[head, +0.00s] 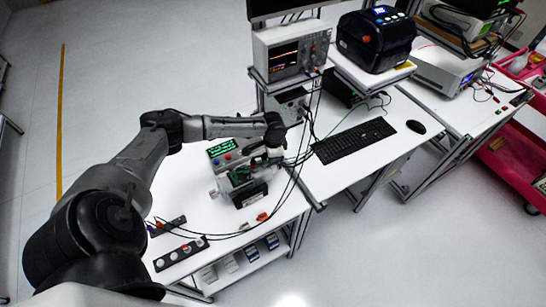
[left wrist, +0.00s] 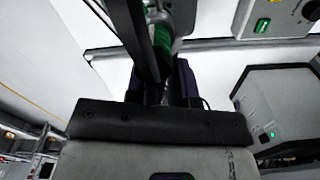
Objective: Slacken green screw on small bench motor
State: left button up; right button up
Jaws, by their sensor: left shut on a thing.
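The small bench motor (head: 243,180) sits on the white bench, a clear and dark unit with green parts on it. My left gripper (head: 272,152) reaches down over its right end, and its fingertips are hard to make out there. In the left wrist view a green ribbed round part (left wrist: 162,38), which looks like the green screw, shows at the far end of my left gripper (left wrist: 163,72). The dark fingers are shut on it, though they hide much of the contact. My right gripper is not in view.
A socket strip (head: 181,253) lies at the front left. A keyboard (head: 353,140) and an oscilloscope (head: 290,52) are to the right and behind.

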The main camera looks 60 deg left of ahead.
pick_arm(q)
jog(key=shift+n+p, duration=0.8)
jog(key=shift+p, duration=0.05)
jog(key=shift+n+p, duration=0.6)
jog(key=shift+p, duration=0.2)
jog(key=shift+n+p, duration=0.6)
jog(key=shift+p, duration=0.05)
jog(key=shift+n+p, duration=0.8)
jog(key=shift+p, duration=0.3)
jog(key=shift+n, duration=0.3)
dwell(0.3)
jog(key=shift+p, duration=0.4)
dwell(0.4)
dwell(0.4)
